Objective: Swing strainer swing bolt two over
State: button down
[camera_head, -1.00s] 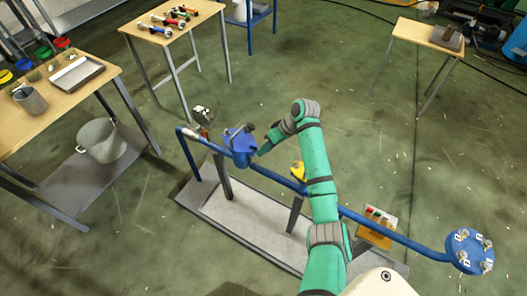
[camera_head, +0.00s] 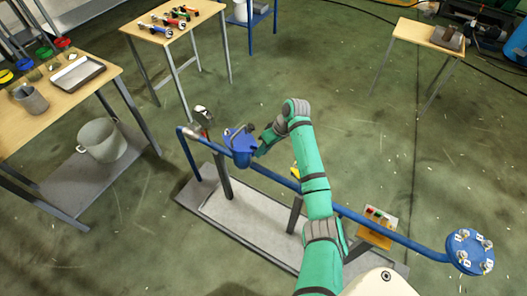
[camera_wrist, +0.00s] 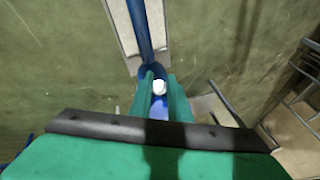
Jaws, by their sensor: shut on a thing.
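The blue strainer (camera_head: 238,143) sits on the blue pipe at the left part of the skid, with a dark bar across its top. My gripper (camera_head: 259,151) is at the strainer's right side. In the wrist view, the two green fingers of my gripper (camera_wrist: 160,92) are close around a small white rounded piece (camera_wrist: 159,87), which looks like the end of a swing bolt. Part of the blue strainer (camera_wrist: 158,109) shows between the fingers. The rest of the bolt and its hinge are hidden. I cannot tell which bolt it is.
The blue pipe (camera_head: 395,233) runs right to a round blue flange (camera_head: 470,252) with several bolts. A control box (camera_head: 376,228) stands beside the pipe. Tables stand at the back and left; the floor around is open.

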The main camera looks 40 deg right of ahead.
jog(key=shift+w+a+r+g+h, duration=0.1)
jog(key=shift+w+r+g+h, duration=0.15)
jog(key=shift+g, duration=0.3)
jog(key=shift+w+a+r+g+h, duration=0.15)
jog(key=shift+g+h, duration=0.1)
jog(key=shift+g, duration=0.3)
jog(key=shift+d, duration=0.1)
jog(key=c, duration=1.9)
grip_release()
jog(key=v, duration=1)
jog(key=shift+r, duration=0.4)
jog(key=shift+s, duration=0.1)
